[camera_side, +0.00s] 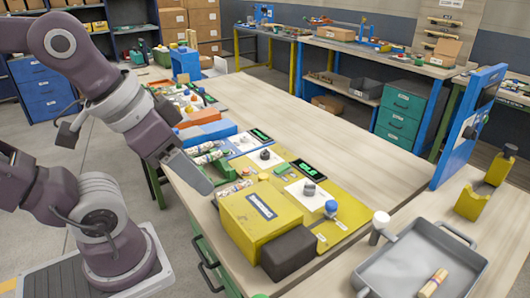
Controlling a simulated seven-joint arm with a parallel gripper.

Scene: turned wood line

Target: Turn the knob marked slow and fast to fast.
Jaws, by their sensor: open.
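Several knobs stand on panels along the wooden bench. A grey knob (309,188) sits on a white plate on the yellow panel. A dark knob (265,154) sits on another white plate further back. A blue and white knob (331,206) is near the yellow panel's front right. The markings are too small to read, so I cannot tell which knob is the slow and fast one or where it points. My gripper (193,175) is open, seen nearly edge-on, left of the panels and apart from these knobs.
A yellow box (261,216) and a dark block (289,252) stand at the bench's near edge. A grey tray (385,283) holding a wooden piece is at the lower right. A blue upright frame (462,130) stands at right. The bench top (330,135) behind the panels is clear.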

